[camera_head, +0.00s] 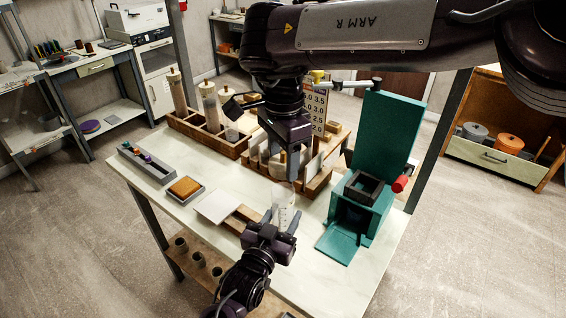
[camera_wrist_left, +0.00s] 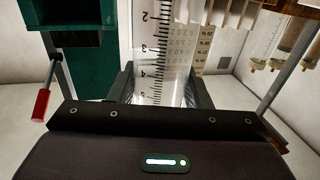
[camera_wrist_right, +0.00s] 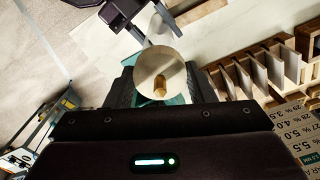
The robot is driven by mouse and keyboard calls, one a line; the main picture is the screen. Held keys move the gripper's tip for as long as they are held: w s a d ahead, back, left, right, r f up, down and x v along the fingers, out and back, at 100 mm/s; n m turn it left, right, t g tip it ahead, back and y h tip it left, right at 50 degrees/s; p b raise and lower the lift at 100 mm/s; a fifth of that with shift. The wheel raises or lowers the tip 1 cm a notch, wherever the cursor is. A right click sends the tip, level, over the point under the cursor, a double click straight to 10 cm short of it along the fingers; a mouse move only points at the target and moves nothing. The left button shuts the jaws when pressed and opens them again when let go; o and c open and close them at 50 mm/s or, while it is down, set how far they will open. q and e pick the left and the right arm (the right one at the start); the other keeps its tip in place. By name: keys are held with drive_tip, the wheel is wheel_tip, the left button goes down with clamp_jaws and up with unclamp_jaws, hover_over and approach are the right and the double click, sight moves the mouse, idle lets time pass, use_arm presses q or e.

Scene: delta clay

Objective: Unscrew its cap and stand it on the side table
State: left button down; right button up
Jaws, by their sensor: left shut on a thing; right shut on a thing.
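A clear graduated cylinder (camera_head: 284,207) stands about upright above the front of the pale worktable. My left gripper (camera_head: 280,225) is shut on its lower part; its printed scale shows in the left wrist view (camera_wrist_left: 156,60). My right gripper (camera_head: 286,168) comes down from above and is shut on a round pale cap with a brass knob (camera_wrist_right: 160,75) at the cylinder's top. In the right wrist view clear glass (camera_wrist_right: 157,28) runs away behind the cap. I cannot tell whether cap and cylinder touch. Which surface is the side table is unclear.
A teal box with an open lid (camera_head: 385,145) stands close right of the cylinder. A wooden rack with pale plates (camera_head: 312,180) is behind it. A white tile (camera_head: 217,206) and an orange block in a tray (camera_head: 185,187) lie left. Side benches (camera_head: 95,65) stand far left.

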use_arm(q)
drive_tip(key=c, duration=0.7)
unclamp_jaws()
